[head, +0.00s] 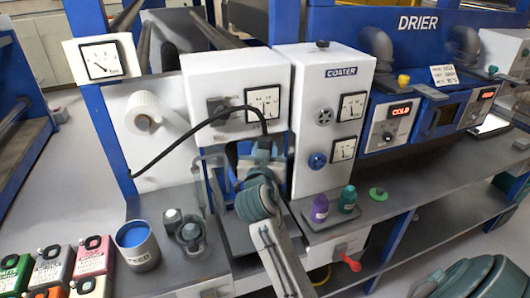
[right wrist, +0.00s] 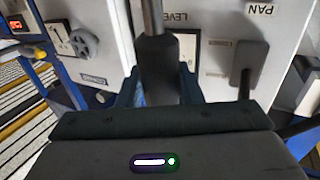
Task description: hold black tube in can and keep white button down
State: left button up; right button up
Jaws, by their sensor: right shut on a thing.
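The black tube (head: 160,157) arches from my right gripper over to the left, across the white machine front. Its left end shows in front of the white panel, above the can in the picture. The can (head: 145,259) is grey, marked FEED, holds blue liquid and stands upright on the bench at left. My right gripper (head: 250,150) is in front of the gap beside the coater. In the right wrist view its fingers (right wrist: 157,82) are shut around a thick dark part (right wrist: 157,58) of the tube. I cannot make out a white button. My left gripper is not in view.
The coater (head: 333,110) has dials and a blue knob. Several coloured canisters (head: 93,258) are at lower left. A red lever (head: 348,261) projects at the bench front.

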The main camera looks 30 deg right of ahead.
aim_at(265, 138)
jog(key=shift+r+p, duration=1.25)
jog(key=shift+r, duration=0.8)
jog(key=shift+f, duration=0.1)
